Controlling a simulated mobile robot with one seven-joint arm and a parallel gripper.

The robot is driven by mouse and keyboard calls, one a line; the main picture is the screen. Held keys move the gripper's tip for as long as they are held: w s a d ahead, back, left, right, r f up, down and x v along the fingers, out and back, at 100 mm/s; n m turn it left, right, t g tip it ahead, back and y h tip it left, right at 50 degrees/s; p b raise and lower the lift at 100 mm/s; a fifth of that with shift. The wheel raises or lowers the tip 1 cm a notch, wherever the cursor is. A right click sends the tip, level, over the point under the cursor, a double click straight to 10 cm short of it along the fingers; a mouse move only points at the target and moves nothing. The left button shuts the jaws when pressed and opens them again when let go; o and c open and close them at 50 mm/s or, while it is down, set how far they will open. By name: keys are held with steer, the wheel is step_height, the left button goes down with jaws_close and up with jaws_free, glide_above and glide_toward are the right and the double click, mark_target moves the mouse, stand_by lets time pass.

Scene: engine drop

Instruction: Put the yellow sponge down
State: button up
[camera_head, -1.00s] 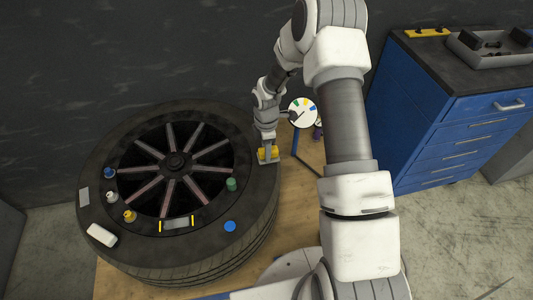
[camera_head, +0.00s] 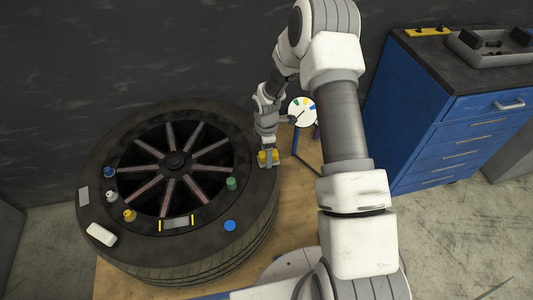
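The yellow sponge (camera_head: 263,158) is at the right part of the big tyre's top face, at the end of my arm. My gripper (camera_head: 268,154) points down at it, with yellow showing on both sides of the fingers. The fingers appear to be around the sponge, but they are too small to tell whether they press on it. A grey patch lies under the sponge on the tyre (camera_head: 255,190). I cannot tell whether the sponge touches it.
On the tyre stand a green item (camera_head: 231,184), a blue disc (camera_head: 230,226), a grey piece with yellow ends (camera_head: 177,223), a white block (camera_head: 101,235) and small bottles (camera_head: 130,215). A round white dial (camera_head: 302,112) stands behind. A blue cabinet (camera_head: 432,130) is at right.

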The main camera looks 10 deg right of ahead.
steer(key=s+r+m+t, duration=0.1)
steer(key=s+r+m, duration=0.2)
steer(key=r, duration=2)
steer(key=s+d+r+m+t+h, duration=0.1)
steer(key=s+r+m+t, duration=0.1)
steer(key=s+r+m, duration=0.6)
steer(key=s+r+m+t, duration=0.1)
steer(key=s+r+m, duration=0.2)
steer(key=s, duration=0.5)
steer(key=s+r+m+t+y, duration=0.1)
steer(key=s+r+m, duration=0.3)
steer(key=s+r, duration=0.2)
steer(key=shift+s+a+t, duration=0.15)
steer(key=shift+s+t, duration=0.15)
steer(key=shift+s, duration=0.65)
